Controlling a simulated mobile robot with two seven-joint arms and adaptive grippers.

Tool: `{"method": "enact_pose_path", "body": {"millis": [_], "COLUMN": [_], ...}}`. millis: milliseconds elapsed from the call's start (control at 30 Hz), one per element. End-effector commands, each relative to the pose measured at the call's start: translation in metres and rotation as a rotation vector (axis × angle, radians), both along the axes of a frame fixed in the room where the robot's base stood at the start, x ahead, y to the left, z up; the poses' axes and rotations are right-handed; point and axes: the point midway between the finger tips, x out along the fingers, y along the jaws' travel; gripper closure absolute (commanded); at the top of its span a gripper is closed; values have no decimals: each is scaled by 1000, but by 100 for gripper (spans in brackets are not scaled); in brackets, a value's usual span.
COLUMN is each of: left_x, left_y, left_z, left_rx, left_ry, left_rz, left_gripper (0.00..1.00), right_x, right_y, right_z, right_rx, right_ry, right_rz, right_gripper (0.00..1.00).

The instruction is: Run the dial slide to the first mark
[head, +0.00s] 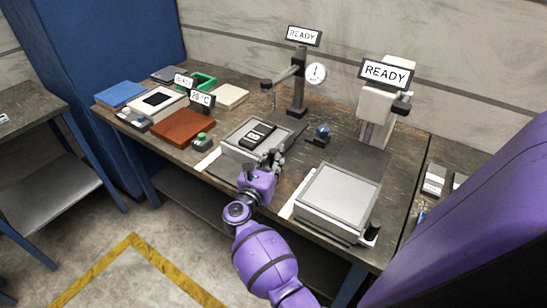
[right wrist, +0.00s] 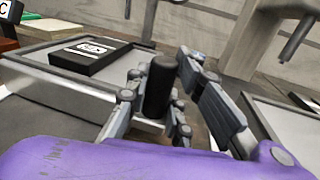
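A dial gauge (head: 316,73) with a white face is mounted on a dark stand (head: 298,95) at the back of the bench. In front of it is a grey platform (head: 232,152) with a black block (head: 258,134) with white markings on top. A black upright knob (right wrist: 160,85) stands by the platform's near right side. My right gripper (head: 271,158) is at that side, low over the bench. In the right wrist view its fingers (right wrist: 160,100) stand either side of the knob, apparently spread with some gap; contact is unclear. My left gripper is not in view.
A second grey platform (head: 338,196) with its own black knob (head: 372,230) stands close on the right, under a READY sign (head: 386,72). A small blue-topped part (head: 322,131) lies between. A brown block (head: 184,127) and several trays crowd the left.

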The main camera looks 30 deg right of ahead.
Motion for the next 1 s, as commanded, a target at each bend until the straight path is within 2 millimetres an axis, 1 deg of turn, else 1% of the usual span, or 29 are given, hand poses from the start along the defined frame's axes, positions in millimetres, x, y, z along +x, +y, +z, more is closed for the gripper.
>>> {"method": "enact_pose_path", "body": {"millis": [33, 100, 133, 367, 433, 533, 700, 733, 1000], "left_x": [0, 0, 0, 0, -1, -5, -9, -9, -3], "left_y": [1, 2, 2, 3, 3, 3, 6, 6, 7], "left_z": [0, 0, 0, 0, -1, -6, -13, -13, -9], "left_rx": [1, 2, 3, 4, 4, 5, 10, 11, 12], "left_ry": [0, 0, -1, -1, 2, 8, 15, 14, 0], "left_rz": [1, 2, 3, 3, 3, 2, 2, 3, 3], "left_gripper": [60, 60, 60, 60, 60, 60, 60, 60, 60], "right_x": [0, 0, 0, 0, 1, 6, 16, 17, 18], "right_y": [0, 0, 0, 0, -3, -15, -41, -44, -45], "right_z": [0, 0, 0, 0, -1, -2, -3, -2, 0], "right_rx": [0, 0, 0, 0, -1, -1, -1, -1, 0], "right_ry": [0, 0, 0, 0, 1, 2, 2, 2, 0], "right_rz": [0, 0, 0, 0, -1, -3, -2, -2, -1], "right_gripper": [90, 99, 100, 100, 100, 100, 100, 100, 100]}}
